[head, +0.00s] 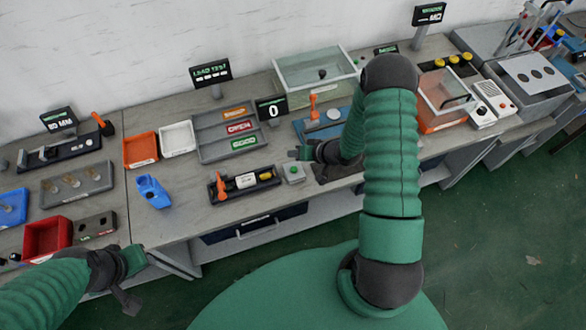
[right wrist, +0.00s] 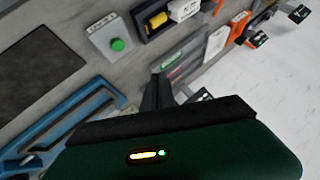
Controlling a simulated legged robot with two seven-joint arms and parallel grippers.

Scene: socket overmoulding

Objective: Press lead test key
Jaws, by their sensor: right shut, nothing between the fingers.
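The key is a small light-grey box with a round green button (head: 293,171), standing on the bench just right of a black tray. It also shows large at the upper left of the right wrist view (right wrist: 117,45). My right gripper (head: 299,153) is shut and empty, just behind the key in the head view. Its fingers (right wrist: 157,82) show in the right wrist view, apart from the button in the picture; their height above the bench is hard to judge. My left gripper (head: 128,298) hangs at the lower left, far from the key; its jaw opening is unclear.
The black tray (head: 244,184) holds an orange-handled tool and a white block. A sorting tray (head: 217,149) with labels lies behind it. A LEAD TEST display (head: 210,72) and a display reading 0 (head: 271,107) stand behind. A blue fixture (head: 320,122) is close to my right gripper.

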